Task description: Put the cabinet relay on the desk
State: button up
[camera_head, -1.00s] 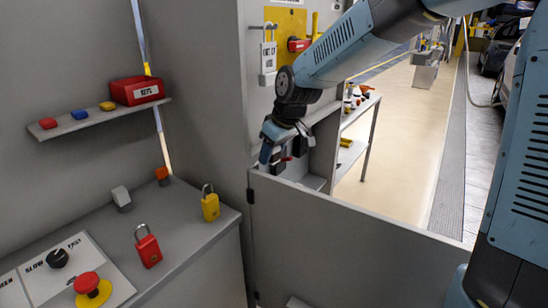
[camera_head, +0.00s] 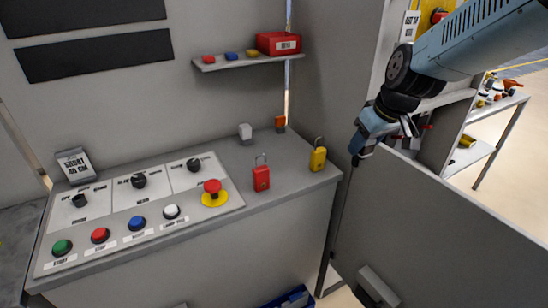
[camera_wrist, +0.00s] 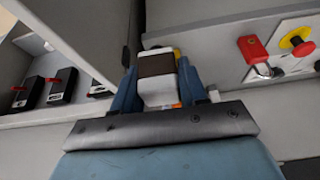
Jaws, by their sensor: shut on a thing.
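My gripper (camera_head: 362,152) is beside the right end of the grey desk (camera_head: 215,172), near the top edge of a grey panel. In the wrist view my gripper (camera_wrist: 158,92) is shut on the relay (camera_wrist: 158,88), a white block with a dark brown face, between the two blue fingers. The relay cannot be made out in the head view. The desk's back right holds a small white block (camera_head: 245,131) and an orange one (camera_head: 280,123). A red padlock (camera_head: 261,178) and a yellow padlock (camera_head: 318,158) stand nearer its right end.
A control panel (camera_head: 140,215) with buttons and knobs covers the desk's left and middle. A red emergency button (camera_head: 212,188) sits at its right. A shelf (camera_head: 245,61) with a red box hangs above. Black switches with red levers (camera_wrist: 62,88) stand in the cabinet. The grey panel (camera_head: 430,220) stands right of the desk.

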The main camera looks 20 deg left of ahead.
aim_at(289, 163)
jog(key=z, duration=0.3)
jog(key=k, duration=1.75)
jog(key=u, duration=0.4)
jog(key=i, duration=1.7)
jog(key=z, duration=0.05)
